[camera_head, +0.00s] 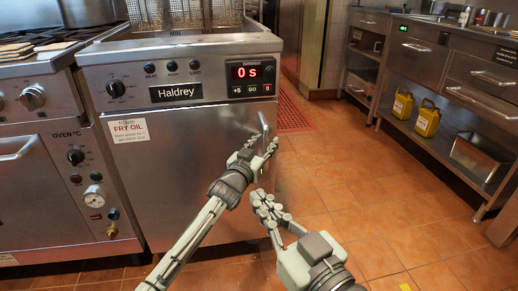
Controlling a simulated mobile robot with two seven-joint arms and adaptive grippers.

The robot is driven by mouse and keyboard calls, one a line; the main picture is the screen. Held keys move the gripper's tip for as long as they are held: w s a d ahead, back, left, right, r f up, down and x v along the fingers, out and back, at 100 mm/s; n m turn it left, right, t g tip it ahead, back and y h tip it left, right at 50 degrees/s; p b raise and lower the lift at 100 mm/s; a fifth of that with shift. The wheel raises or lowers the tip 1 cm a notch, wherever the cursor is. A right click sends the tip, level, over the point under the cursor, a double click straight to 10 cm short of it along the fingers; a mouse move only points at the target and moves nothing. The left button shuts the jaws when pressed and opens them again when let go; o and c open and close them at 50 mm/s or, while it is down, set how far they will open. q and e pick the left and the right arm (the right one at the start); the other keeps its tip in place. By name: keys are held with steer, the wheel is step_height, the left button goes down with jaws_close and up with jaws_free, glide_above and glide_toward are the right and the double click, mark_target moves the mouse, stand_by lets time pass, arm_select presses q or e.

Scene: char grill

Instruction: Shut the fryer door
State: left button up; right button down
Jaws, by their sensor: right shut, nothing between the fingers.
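The fryer (180,45) stands in the middle-left, with a "Haldrey" plate and a red display reading 0 s. Its steel door (185,165) is the front panel below the controls, with a "FRY OIL" label and an upright handle (263,128) near its right edge. The door looks flush or nearly so; I cannot tell if a small gap is left. My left gripper (267,146) is in front of the door's right side, just below the handle; contact is unclear, and so is its jaw opening. My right gripper (262,200) is lower, shut and empty, in front of the door's lower right.
An oven (40,185) adjoins the fryer on the left. A steel counter (450,65) with drawers runs along the right, with yellow jugs (427,120) on its lower shelf. The tiled floor (350,190) between is clear. A red mat (292,112) lies behind the fryer's right side.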

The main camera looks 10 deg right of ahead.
arm_select(q)
steer(key=v, duration=1.2)
